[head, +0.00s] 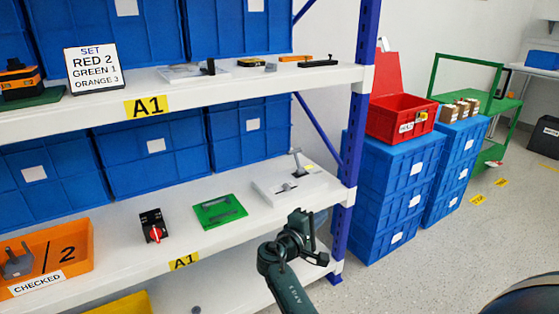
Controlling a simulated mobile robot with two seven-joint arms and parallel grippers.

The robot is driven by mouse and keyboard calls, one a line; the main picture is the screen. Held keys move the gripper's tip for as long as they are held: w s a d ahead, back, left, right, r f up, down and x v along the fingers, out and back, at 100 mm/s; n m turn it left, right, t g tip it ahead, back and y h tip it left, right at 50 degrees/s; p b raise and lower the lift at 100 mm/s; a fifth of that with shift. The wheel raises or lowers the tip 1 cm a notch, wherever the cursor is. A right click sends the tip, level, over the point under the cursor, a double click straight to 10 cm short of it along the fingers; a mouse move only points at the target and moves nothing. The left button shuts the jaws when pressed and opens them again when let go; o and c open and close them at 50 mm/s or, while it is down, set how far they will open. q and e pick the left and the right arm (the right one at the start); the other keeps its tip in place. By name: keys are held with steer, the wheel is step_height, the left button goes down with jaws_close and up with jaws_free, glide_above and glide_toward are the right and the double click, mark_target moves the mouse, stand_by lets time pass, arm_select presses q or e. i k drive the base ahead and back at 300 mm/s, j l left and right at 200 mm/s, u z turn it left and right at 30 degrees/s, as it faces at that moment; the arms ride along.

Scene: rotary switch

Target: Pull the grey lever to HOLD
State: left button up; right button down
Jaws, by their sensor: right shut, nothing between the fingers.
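The grey lever (297,162) stands on a white base (272,194) near the right end of the lower shelf. It rises from a dark slot and leans slightly. A small yellow label (311,169) sits beside it; its wording is too small to read. My right gripper (312,236) is shut and empty, in front of the shelf edge, below and apart from the lever. My left gripper is not in view.
The lower shelf (110,240) also holds a green plate (219,211), a black switch with a red knob (154,228) and an orange bin (45,262). The blue rack post (357,140) stands just right of the lever. Blue crates (392,190) stand farther right.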

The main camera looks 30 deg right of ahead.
mark_target(299, 170)
steer(key=i, duration=1.3)
